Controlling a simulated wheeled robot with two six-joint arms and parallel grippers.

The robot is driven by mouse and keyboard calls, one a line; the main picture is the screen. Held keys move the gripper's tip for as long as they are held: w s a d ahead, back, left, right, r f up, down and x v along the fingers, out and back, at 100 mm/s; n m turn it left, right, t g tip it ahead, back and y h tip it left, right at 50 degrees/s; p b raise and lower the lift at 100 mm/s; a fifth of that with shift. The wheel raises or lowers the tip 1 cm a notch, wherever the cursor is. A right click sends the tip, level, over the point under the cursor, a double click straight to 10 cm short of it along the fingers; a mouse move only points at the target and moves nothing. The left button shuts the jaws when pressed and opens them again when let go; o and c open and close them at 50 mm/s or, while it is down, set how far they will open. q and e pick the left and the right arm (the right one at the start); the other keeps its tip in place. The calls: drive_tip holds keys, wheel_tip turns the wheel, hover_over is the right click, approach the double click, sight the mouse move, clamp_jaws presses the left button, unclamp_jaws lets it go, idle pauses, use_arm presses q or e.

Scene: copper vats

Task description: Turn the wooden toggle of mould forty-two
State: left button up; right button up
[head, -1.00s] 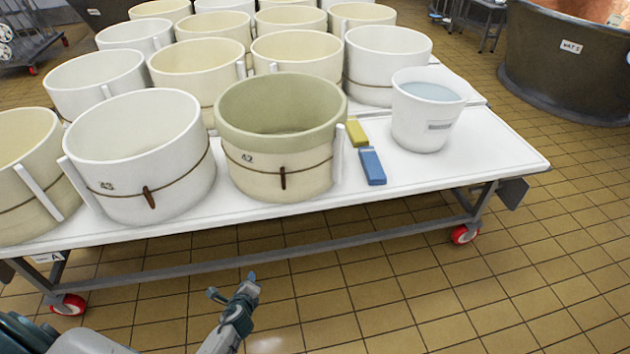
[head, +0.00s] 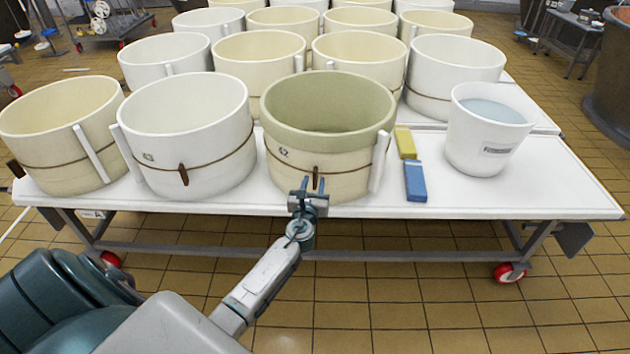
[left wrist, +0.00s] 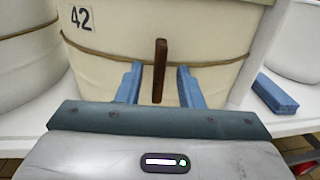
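Mould forty-two (head: 340,150) is a cream tub with a greenish upper band, at the table's front edge. The left wrist view shows the "42" label on its wall (left wrist: 120,35). Its wooden toggle (left wrist: 160,68) is a dark upright peg on the brown cord around the tub; it also shows in the head view (head: 315,174). My left gripper (head: 313,184) is in front of the toggle. Its blue fingers (left wrist: 158,86) are open, one on each side of the toggle's lower part, with gaps between. My right gripper is not in view.
Mould forty-three (head: 190,130), white with its own toggle, stands left of it. A blue block (head: 415,182), a yellow block (head: 405,142) and a white bucket of liquid (head: 487,135) are to the right. More moulds fill the white table (head: 540,190) behind.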

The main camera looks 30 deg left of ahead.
use_arm(q)
drive_tip(key=shift+x, duration=0.8)
drive_tip(key=shift+w, duration=0.1)
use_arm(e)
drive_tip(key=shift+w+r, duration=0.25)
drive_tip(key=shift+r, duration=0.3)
use_arm(q)
drive_tip(key=shift+c, duration=0.2)
clamp_jaws()
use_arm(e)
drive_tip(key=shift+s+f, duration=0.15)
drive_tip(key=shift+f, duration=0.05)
